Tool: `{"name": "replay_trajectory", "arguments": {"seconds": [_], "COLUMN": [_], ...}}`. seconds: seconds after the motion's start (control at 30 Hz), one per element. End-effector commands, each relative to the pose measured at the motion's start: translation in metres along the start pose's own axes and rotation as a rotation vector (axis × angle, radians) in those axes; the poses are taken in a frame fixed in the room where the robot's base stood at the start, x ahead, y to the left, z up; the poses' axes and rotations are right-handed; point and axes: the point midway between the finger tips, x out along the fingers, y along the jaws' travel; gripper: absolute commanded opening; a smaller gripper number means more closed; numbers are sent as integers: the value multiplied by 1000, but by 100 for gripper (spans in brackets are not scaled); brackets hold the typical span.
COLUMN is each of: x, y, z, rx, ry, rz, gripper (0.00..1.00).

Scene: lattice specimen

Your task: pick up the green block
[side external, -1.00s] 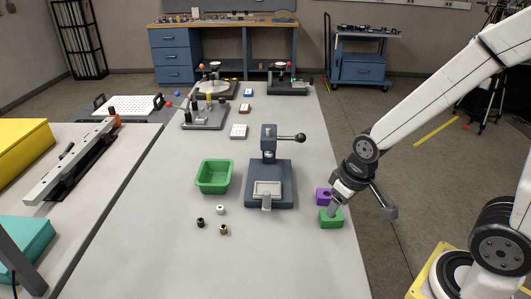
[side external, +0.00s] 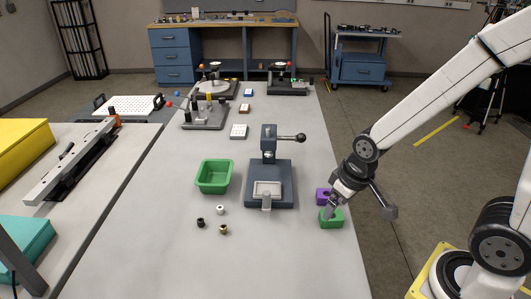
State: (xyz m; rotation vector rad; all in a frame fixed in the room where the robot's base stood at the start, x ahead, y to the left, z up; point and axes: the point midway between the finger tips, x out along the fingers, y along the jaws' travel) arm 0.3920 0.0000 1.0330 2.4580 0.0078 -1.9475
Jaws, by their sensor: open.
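The green block (side external: 331,222) sits on the grey table near its right edge. My gripper (side external: 331,211) points down at the block, with its fingertips at the block's top. The fingers are small here, and I cannot tell whether they touch it. My gripper is open. A purple block (side external: 322,195) sits just behind the green block, close to my gripper, and is partly hidden by it.
A dark press with a lever (side external: 268,170) stands left of the blocks. A green bin (side external: 214,176) is further left, with several small round parts (side external: 220,210) in front of it. The table's right edge is close to the green block.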

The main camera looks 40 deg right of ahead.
Motion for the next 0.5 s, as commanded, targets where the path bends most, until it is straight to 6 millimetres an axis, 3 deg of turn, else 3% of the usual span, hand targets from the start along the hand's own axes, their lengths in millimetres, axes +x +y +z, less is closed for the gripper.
{"name": "replay_trajectory", "arguments": {"seconds": [0.27, 0.5], "x": [6, 18], "y": [9, 25], "z": [-5, -13], "rx": [-98, -283], "ry": [-24, -59], "rz": [-7, -33], "gripper": [100, 100]}}
